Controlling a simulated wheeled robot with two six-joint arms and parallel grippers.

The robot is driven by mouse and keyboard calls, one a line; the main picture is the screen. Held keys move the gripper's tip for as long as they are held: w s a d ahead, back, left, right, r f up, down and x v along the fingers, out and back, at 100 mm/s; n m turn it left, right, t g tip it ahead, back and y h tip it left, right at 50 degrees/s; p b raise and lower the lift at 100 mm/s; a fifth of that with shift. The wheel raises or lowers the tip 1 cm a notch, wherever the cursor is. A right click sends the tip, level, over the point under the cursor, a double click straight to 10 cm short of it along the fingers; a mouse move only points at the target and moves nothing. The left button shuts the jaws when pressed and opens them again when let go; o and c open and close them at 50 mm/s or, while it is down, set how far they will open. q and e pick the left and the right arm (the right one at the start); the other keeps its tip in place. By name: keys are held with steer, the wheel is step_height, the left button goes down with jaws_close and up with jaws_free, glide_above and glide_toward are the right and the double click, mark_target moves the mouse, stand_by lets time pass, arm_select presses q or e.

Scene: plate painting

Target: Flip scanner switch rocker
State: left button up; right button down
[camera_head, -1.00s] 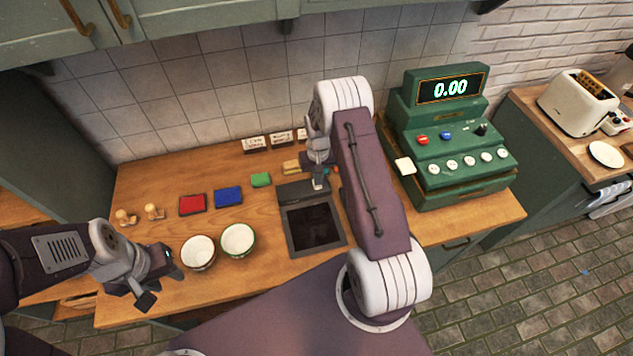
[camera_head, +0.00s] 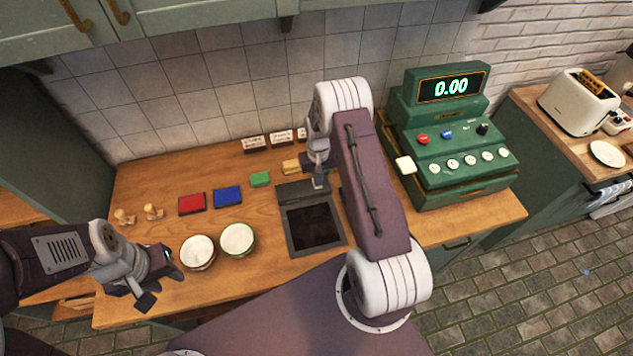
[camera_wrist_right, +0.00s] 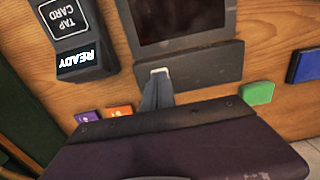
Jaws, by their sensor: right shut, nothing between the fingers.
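The scanner (camera_head: 288,232) is a dark grey frame around a black glass, set in the wooden counter. It also shows in the right wrist view (camera_wrist_right: 228,30). A grey strip (camera_wrist_right: 215,68) along its back edge carries a small pale rocker (camera_wrist_right: 160,71). My right gripper (camera_wrist_right: 157,92) is shut and empty, its tips at the rocker and partly covering it. I cannot tell whether they touch it or which way the rocker is tilted. In the head view the right gripper (camera_head: 318,182) is over that strip. My left gripper (camera_head: 158,285) is open and empty near the bowls.
Two bowls (camera_head: 238,240), a red pad (camera_head: 192,204), a blue pad (camera_head: 228,196), a green block (camera_head: 260,179) and wooden stamps (camera_head: 153,212) lie left of the scanner. A green cash register (camera_head: 460,187) stands right. A black card reader (camera_wrist_right: 88,62) reads READY.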

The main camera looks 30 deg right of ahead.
steer(key=shift+s+f+b, duration=0.1)
steer(key=shift+f+b, duration=0.35)
steer(key=shift+f, duration=0.15)
steer(key=shift+r, duration=0.1)
steer(key=shift+r+p, duration=0.85)
steer(key=shift+r, duration=0.1)
step_height(320, 180, up, 4)
steer(key=p, duration=0.3)
steer(key=shift+r, duration=0.55)
